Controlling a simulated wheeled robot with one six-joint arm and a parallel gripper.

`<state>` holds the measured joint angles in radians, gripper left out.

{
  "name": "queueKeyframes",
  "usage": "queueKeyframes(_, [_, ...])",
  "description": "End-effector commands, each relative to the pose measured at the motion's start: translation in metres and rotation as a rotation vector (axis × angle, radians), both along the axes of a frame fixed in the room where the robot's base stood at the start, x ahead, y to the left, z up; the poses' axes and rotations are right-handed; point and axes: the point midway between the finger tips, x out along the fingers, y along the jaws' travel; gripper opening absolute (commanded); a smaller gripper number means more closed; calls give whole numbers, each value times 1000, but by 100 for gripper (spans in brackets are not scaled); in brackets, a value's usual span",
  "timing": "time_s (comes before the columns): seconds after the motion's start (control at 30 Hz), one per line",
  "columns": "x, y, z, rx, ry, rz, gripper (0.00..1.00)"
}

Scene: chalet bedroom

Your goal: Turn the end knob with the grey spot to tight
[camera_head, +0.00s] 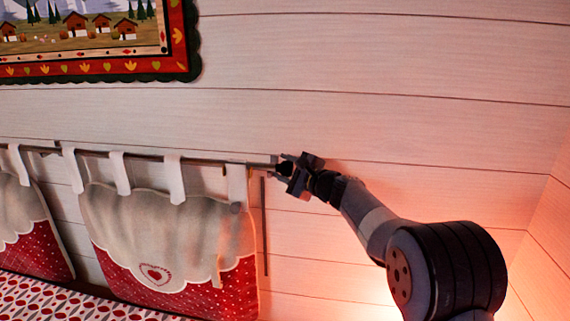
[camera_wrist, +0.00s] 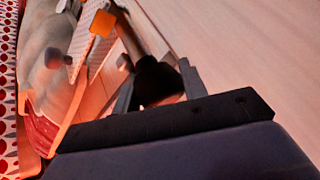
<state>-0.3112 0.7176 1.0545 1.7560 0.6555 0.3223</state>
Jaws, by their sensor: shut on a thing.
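A thin curtain-style rod (camera_head: 205,161) runs along the white plank wall, and its right end reaches my gripper (camera_head: 280,168). A dark end knob (camera_wrist: 156,78) sits at the rod's end, between my two fingers in the wrist view. My gripper (camera_wrist: 155,88) is shut on this knob, a finger on each side of it. In the head view the knob is small and partly covered by the fingers. I cannot make out a grey spot on it.
Red and cream hanging cushions (camera_head: 160,235) hang from the rod by cloth loops. A thin vertical bar (camera_head: 265,225) stands just below my gripper. A framed picture (camera_head: 100,40) hangs at upper left. The wall to the upper right is clear.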

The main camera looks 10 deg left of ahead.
Motion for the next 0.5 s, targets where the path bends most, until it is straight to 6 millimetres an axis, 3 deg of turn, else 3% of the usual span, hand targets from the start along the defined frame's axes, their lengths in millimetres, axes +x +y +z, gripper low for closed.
queueKeyframes(0.1, [0, 0, 6, -4, 68, -2, 18])
queueKeyframes(0.5, [-1, -1, -1, -21, 342, -1, 18])
